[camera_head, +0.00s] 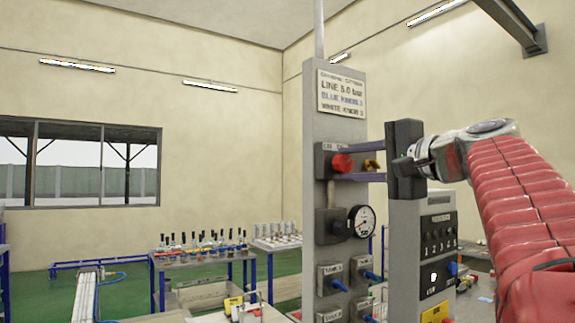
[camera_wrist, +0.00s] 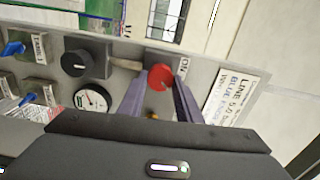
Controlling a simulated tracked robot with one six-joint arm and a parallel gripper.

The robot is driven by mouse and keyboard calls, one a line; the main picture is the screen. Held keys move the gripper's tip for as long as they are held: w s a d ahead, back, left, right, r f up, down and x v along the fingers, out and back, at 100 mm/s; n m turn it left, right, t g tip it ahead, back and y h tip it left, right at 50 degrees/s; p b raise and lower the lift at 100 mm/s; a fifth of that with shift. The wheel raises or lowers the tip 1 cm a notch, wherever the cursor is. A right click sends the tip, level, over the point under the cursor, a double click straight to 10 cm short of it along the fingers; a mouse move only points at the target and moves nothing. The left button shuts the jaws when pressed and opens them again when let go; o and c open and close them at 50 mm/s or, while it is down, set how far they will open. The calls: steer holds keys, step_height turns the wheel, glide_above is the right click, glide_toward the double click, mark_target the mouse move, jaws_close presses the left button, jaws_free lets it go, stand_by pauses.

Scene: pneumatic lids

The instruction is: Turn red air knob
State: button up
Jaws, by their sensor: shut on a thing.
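The red air knob (camera_head: 343,163) sits on a dark block on the upright grey panel (camera_head: 322,110) in the head view. It also shows as a round red face in the wrist view (camera_wrist: 160,77). My gripper (camera_head: 338,162) reaches in from the right, one long purple-grey finger above the knob and one below. In the wrist view the fingers of my gripper (camera_wrist: 160,84) lie on either side of the knob, shut on it. A small brass-coloured part (camera_head: 372,164) shows between the fingers. The knob's exact turn angle cannot be told.
A pressure gauge (camera_head: 361,221) is below the knob, and blue-handled valves (camera_head: 333,279) are lower. A sign (camera_head: 341,93) reading "LINE 5.0 bar" is above. A grey control box (camera_head: 437,245) stands to the right. Tables with bottles (camera_head: 205,249) stand at the left back.

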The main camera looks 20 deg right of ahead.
steer(key=shift+d+f+m, duration=0.15)
steer(key=shift+f+m, duration=0.05)
steer(key=shift+m, duration=0.2)
steer(key=o, duration=1)
steer(key=shift+r, duration=0.1)
steer(key=shift+o, duration=0.2)
steer(key=shift+s, duration=0.15)
steer(key=s+d, duration=0.1)
steer(key=s, duration=1.2)
steer(key=shift+s+d, duration=0.2)
steer(key=shift+d, duration=0.2)
